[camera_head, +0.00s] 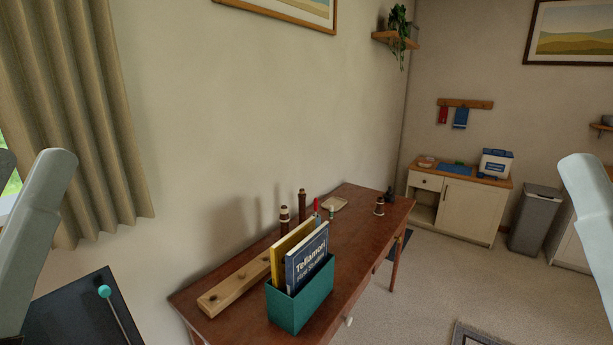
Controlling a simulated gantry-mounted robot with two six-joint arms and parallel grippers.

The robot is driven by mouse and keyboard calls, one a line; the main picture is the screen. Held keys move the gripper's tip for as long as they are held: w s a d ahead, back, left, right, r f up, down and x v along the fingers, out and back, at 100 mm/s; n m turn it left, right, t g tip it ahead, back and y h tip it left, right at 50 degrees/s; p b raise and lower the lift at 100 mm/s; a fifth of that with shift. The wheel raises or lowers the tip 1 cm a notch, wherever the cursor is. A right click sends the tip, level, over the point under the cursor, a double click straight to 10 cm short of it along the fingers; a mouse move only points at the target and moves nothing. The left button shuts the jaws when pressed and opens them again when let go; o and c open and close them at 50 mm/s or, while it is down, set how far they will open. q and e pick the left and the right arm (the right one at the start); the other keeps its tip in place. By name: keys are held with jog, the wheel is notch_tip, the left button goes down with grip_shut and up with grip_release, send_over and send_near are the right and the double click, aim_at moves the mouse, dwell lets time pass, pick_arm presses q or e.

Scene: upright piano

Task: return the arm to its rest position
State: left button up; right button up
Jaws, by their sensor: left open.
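My left arm (38,220), pale grey, hangs at the left edge of the head view. Of my left gripper (12,340) only a small dark part shows at the bottom left corner, beside a black flat surface; its jaws are open, and its fingertips are hardly visible. I see nothing held there. My right arm (590,215) shows as a grey link at the right edge; its gripper is out of the picture.
A teal-headed stick (105,291) lies over the black surface (65,315). A brown desk (352,255) along the wall bears a teal box (300,302) with books, a wooden block with holes (235,289) and dark turned pieces.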

pick_arm(q)
notch_tip(320, 180, up, 37)
jog(key=p, duration=3.4)
pick_arm(e)
notch_tip(320, 180, up, 37)
jog(key=shift+r, duration=0.2)
pick_arm(q)
jog(key=shift+a+r, duration=0.1)
jog(key=shift+r, duration=0.05)
